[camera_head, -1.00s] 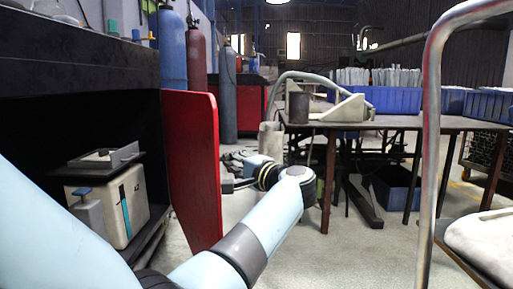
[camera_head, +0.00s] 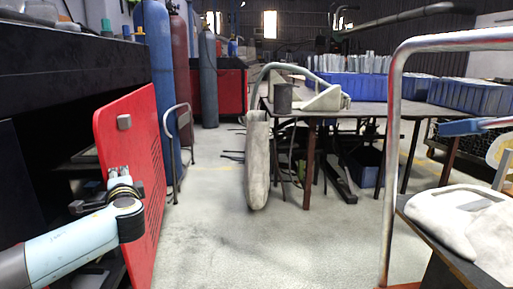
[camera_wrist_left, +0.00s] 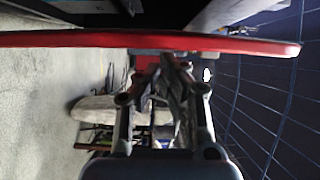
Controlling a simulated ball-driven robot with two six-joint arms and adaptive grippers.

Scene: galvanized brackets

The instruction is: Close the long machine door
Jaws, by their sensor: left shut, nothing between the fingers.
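The long red machine door (camera_head: 146,150) stands ajar at the left of the head view, upright, with a small dark square piece near its upper corner and slots in its face. The dark machine opening (camera_head: 25,190) shows left of it. My left gripper (camera_head: 119,173) is shut and empty, in front of the door's slotted face and pointing away from the head camera. In the left wrist view its fingertips (camera_wrist_left: 175,62) lie just below the red door's edge-on band (camera_wrist_left: 220,42). I cannot tell whether they touch it. My right gripper is not in view.
Blue and dark red gas cylinders (camera_head: 158,80) and a small metal-framed chair (camera_head: 178,140) stand behind the door. A workbench (camera_head: 380,112) with blue bins is at centre right. A metal-tube cart (camera_head: 390,170) is near at right. The floor (camera_head: 215,230) between is clear.

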